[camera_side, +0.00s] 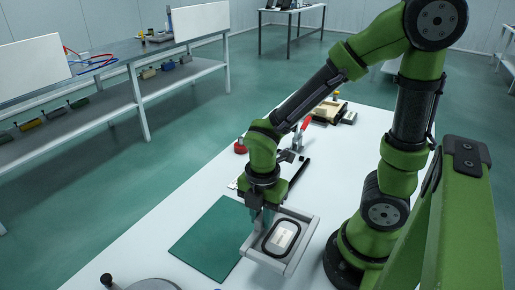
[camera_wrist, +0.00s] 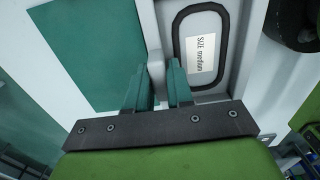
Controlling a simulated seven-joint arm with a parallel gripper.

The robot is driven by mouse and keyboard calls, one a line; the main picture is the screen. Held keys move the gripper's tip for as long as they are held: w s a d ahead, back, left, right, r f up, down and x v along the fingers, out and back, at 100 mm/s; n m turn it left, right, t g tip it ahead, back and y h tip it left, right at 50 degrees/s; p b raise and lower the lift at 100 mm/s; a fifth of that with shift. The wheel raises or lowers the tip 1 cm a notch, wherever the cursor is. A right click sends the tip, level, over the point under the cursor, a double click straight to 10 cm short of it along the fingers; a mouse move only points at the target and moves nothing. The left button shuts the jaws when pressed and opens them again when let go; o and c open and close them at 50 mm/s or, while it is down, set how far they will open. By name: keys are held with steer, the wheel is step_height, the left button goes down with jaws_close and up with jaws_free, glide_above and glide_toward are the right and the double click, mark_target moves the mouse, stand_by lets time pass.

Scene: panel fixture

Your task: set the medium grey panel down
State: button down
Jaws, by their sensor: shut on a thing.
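The medium grey panel (camera_side: 308,226) is a light grey rectangle with raised edges, a black oval ring and a white label; the label (camera_wrist: 200,55) reads "SIZE medium" in the wrist view. My gripper (camera_side: 263,216) is shut on the panel's raised edge, on the side nearest the green mat. In the wrist view the two green fingers of my gripper (camera_wrist: 160,86) stand on either side of that grey edge (camera_wrist: 156,68). The panel is beside the mat and partly over its edge in the side view. I cannot tell how high it is above the white table.
The dark green mat (camera_side: 213,240) lies flat and bare on the white table (camera_side: 147,236). A red-handled clamp (camera_side: 301,133) and a tan box-like part (camera_side: 331,111) stand farther back. A round grey item with a black knob (camera_side: 107,280) is at the near edge.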

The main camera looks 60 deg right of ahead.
steer(key=w+a, duration=0.1)
steer(key=w, duration=0.4)
steer(key=w+a+f, duration=0.1)
steer(key=w, duration=0.3)
steer(key=w+a, duration=0.1)
steer(key=w, duration=0.4)
steer(key=shift+w+a+f, duration=0.2)
steer(key=shift+w+a, duration=0.1)
steer(key=shift+w+a+f, duration=0.1)
steer(key=shift+w+f, duration=0.1)
steer(key=shift+f, duration=0.7)
steer(key=shift+w+f, duration=0.2)
steer(key=shift+f, duration=0.7)
steer(key=c, duration=1)
jaws_free()
steer(key=shift+f, duration=0.1)
